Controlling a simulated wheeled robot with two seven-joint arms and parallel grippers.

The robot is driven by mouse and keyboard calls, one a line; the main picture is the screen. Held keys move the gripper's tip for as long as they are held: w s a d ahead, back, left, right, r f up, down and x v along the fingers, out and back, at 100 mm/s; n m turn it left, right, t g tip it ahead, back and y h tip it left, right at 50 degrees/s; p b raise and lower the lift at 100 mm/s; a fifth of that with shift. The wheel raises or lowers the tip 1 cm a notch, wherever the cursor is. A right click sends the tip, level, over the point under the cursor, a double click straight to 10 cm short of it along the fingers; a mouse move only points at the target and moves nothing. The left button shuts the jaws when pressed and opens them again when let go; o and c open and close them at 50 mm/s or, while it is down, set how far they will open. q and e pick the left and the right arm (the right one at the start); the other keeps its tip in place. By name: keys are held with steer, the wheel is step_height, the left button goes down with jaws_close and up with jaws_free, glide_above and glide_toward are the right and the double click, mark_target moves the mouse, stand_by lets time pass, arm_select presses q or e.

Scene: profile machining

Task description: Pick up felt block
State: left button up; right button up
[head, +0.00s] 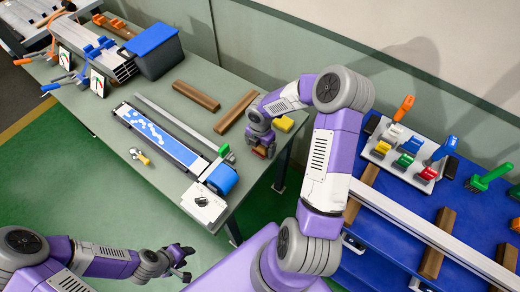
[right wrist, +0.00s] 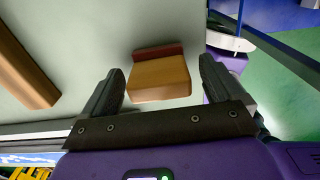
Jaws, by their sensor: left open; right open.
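The block that looks like the felt block (right wrist: 160,78) is tan with a dark red strip along its far edge. In the right wrist view it lies on the grey-green table between the two fingers of my right gripper (right wrist: 160,85), with a gap on each side. In the head view only a small reddish part of the block (head: 259,153) shows below my right gripper (head: 262,143), near the table's right edge. My right gripper is open and empty. My left gripper (head: 182,262) is open and empty, in front of the table.
A yellow block (head: 284,124) lies just behind my right gripper. Brown wooden bars (head: 196,95), a grey rail (head: 180,122) and a blue-topped long tray (head: 160,138) lie on the table. A blue bench (head: 400,205) with tools is at right.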

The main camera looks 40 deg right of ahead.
steer(key=shift+f, duration=0.4)
steer(key=shift+c, duration=0.2)
steer(key=c, duration=1)
steer(key=shift+r, duration=0.1)
steer(key=shift+c, duration=0.2)
step_height(320, 180, up, 10)
steer(key=p, duration=0.2)
steer(key=shift+p, duration=0.35)
